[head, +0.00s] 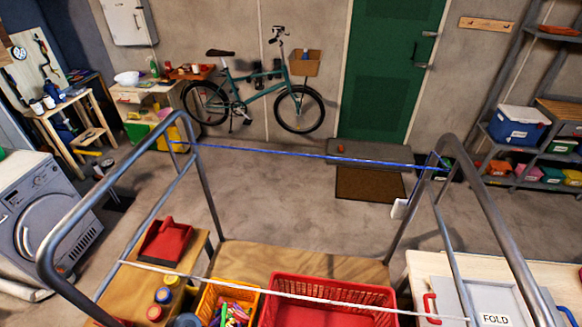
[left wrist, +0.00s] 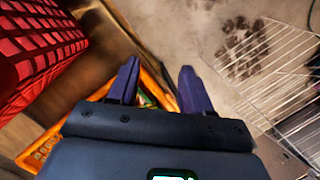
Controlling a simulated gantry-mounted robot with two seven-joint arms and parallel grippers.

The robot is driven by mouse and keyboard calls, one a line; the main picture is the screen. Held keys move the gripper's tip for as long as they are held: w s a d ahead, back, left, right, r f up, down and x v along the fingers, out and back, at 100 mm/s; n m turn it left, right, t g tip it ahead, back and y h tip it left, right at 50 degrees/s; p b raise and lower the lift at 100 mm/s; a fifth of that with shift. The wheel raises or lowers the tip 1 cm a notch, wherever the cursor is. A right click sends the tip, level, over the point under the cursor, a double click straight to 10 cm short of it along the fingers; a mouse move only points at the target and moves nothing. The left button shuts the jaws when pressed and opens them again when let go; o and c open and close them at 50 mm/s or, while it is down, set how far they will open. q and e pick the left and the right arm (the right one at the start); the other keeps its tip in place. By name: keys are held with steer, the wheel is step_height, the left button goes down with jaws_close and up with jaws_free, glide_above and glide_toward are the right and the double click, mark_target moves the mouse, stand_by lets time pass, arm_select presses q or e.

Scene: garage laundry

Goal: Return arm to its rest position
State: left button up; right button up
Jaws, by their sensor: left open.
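My left gripper (left wrist: 160,88) shows in the left wrist view with its two dark fingers apart, and nothing is seen held between them. The orange basket (left wrist: 150,82) with small items lies beyond and below the fingers. How far the gripper is above it I cannot tell. Neither gripper shows in the head view, and my right gripper is in no view.
A metal frame (head: 207,190) carries a blue line (head: 300,153) and a white line (head: 300,296). A red basket (head: 330,280) stands beside the orange basket (head: 255,293) of coloured items. A wire rack (left wrist: 280,70) is at right in the left wrist view. The middle floor is clear.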

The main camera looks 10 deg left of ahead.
arm_select(q)
steer(key=s+d+r+h+p, duration=0.2)
steer(key=s+d+r, duration=0.1)
steer(key=s+d, duration=0.55)
steer(key=w+d+r+t+h+p, duration=0.2)
steer(key=d+r+t+p, duration=0.2)
steer(key=d+r, duration=0.4)
steer(key=w+a+r+m+t+y, duration=0.1)
steer(key=a+r+m+y, duration=0.1)
steer(key=a+r+m, duration=0.3)
steer(key=w+a+r+m+t+y+p, duration=0.1)
steer(key=a+r+m+y, duration=0.2)
steer(key=a+r, duration=0.9)
steer(key=shift+w+r+m, duration=0.4)
steer(key=shift+r+m, duration=0.15)
steer(key=shift+m, duration=0.75)
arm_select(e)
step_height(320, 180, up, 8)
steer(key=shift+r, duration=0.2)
arm_select(q)
steer(key=shift+s+a, duration=0.1)
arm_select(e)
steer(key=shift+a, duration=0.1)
